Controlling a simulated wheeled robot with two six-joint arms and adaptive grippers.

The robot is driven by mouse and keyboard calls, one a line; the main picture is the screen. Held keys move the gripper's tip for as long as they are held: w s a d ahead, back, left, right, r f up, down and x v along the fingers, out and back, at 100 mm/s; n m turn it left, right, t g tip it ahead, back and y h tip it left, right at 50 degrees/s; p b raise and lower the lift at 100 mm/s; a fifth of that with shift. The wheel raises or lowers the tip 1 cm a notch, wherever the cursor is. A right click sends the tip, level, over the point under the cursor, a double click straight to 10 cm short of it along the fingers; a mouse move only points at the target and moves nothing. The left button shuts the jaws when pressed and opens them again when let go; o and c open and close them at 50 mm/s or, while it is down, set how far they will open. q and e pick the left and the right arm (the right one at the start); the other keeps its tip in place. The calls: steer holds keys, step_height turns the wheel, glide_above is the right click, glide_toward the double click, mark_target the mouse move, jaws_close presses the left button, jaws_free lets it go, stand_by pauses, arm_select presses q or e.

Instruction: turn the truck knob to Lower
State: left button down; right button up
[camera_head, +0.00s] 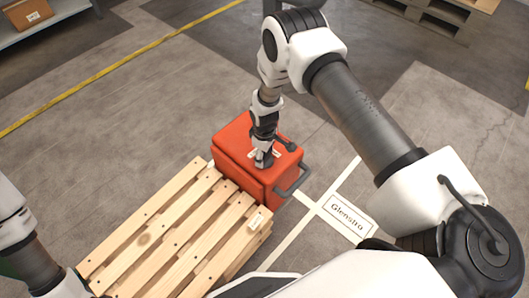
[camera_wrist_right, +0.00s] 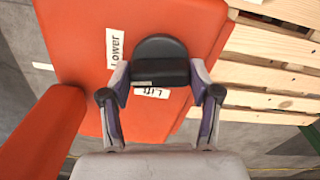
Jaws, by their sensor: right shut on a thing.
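The orange-red truck (camera_head: 232,150) stands at the far end of a wooden pallet. My right gripper (camera_head: 264,158) comes down onto its top. In the right wrist view, the black knob (camera_wrist_right: 160,48) sits between the two fingers of my right gripper (camera_wrist_right: 161,76), which is shut on it. A "Lower" label (camera_wrist_right: 115,47) lies left of the knob, and a "Lift" label (camera_wrist_right: 152,92), upside down in this view, lies just below it. I cannot tell which label the knob points to. My left arm shows at the left edge, its gripper out of view.
The slatted wooden pallet (camera_head: 165,232) lies left of and in front of the truck. A grey handle (camera_head: 293,181) sticks out at the truck's right. A floor sign reading "Glenstro" (camera_head: 347,215) lies to the right. A shelf with a box (camera_head: 28,13) is far left.

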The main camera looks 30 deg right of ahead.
mark_target(265, 154)
steer(key=shift+m, duration=1.4)
steer(key=o, duration=1.1)
steer(key=shift+o, duration=0.2)
steer(key=shift+r+p, duration=0.1)
steer(key=shift+p, duration=0.2)
step_height(265, 154, up, 12)
